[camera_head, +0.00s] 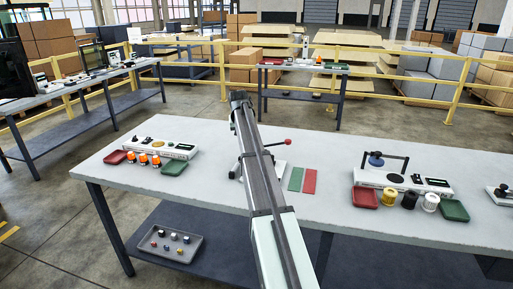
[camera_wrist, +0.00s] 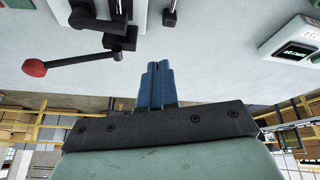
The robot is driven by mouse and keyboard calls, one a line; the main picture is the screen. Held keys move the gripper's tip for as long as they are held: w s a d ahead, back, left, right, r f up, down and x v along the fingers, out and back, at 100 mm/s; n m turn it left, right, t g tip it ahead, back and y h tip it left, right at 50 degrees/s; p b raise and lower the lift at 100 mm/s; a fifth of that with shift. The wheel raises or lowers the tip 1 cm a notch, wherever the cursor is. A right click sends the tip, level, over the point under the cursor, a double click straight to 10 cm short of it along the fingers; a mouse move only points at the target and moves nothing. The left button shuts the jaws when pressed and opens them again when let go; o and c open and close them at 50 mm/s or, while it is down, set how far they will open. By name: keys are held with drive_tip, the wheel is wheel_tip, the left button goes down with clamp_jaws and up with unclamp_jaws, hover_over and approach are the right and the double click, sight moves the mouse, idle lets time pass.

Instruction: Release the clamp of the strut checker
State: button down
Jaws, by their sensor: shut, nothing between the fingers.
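The device with the clamp, which I take for the strut checker, stands mid-bench, its white base (camera_head: 236,170) mostly hidden behind my arm. Its lever with a red ball knob (camera_head: 287,142) sticks out to the right of my arm. In the wrist view the red knob (camera_wrist: 34,68) is at the left, on a dark rod running to a black clamp body (camera_wrist: 120,38). My gripper (camera_wrist: 157,68) has blue fingers closed together, empty. They are to the right of the clamp body in that view and apart from the lever. The workpiece in the clamp cannot be made out.
Green (camera_head: 296,179) and red (camera_head: 310,181) flat pads lie right of the device. A tester (camera_head: 160,147) with trays and orange pieces stands left; another tester (camera_head: 400,182) with spools and trays stands right. A grey tray (camera_head: 169,244) sits on the lower shelf.

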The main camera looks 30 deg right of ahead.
drive_tip(key=s+d, duration=0.1)
drive_tip(key=s+d+r+m, duration=0.1)
drive_tip(key=d, duration=0.1)
drive_tip(key=s+d+m+g, duration=0.1)
drive_tip(key=shift+d+r+y, duration=0.25)
drive_tip(key=shift+d+y, duration=0.05)
drive_tip(key=shift+d, duration=0.1)
drive_tip(key=x, duration=1)
drive_tip(key=shift+w, duration=0.1)
drive_tip(key=shift+a, duration=0.1)
